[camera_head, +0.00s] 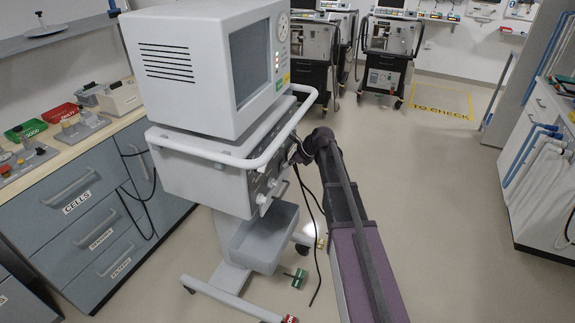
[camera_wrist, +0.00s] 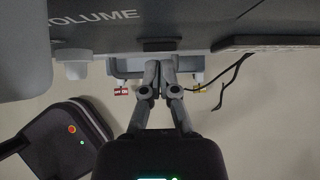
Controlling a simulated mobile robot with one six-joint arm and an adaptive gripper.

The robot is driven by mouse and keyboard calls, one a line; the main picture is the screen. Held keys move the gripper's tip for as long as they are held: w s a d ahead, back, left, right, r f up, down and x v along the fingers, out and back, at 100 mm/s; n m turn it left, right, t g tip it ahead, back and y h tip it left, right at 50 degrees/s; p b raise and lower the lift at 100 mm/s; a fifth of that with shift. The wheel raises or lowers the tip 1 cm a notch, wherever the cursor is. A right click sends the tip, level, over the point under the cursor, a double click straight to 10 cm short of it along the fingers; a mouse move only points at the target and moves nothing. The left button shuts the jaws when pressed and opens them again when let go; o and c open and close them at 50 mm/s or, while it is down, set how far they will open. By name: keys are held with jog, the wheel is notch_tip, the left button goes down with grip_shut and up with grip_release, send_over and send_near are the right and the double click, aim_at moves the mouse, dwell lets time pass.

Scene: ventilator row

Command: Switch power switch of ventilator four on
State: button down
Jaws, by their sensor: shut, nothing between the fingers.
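A grey-white ventilator (camera_head: 205,180) with a boxy monitor stands on a wheeled cart in the head view. No number on it is legible, so I cannot tell if it is ventilator four. My arm reaches its front control panel (camera_head: 263,188), largely hiding the gripper there. In the wrist view my gripper (camera_wrist: 159,66) is shut and empty, its fingertips close to the underside of the dark panel (camera_wrist: 110,38) lettered "VOLUME". A small dark block (camera_wrist: 163,44) sits at the panel edge just beyond the fingertips. I cannot tell if it is the power switch, or if they touch.
A drawer counter (camera_head: 95,215) with devices stands left of the ventilator. More ventilators (camera_head: 388,55) stand at the back by a yellow floor mark (camera_head: 440,101). Open floor lies between. A black cable hangs near the gripper.

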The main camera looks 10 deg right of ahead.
jog(key=s+d+r+p, duration=0.5)
jog(key=s+d, duration=0.1)
jog(key=d, duration=0.3)
jog(key=shift+d+r+p, duration=0.35)
jog(key=shift+d+p, duration=0.05)
dwell(0.5)
jog(key=s+a+n+g+h+p, duration=0.2)
jog(key=s+a+n+h, duration=0.1)
jog(key=s+n, duration=0.9)
jog(key=s+a+n+g+h+p, duration=0.2)
jog(key=s+a+n+h, duration=0.1)
jog(key=s+n, duration=0.8)
jog(key=shift+s+a+n+h, duration=0.35)
jog(key=shift+a+n+h, duration=0.05)
jog(key=shift+a+n, duration=0.3)
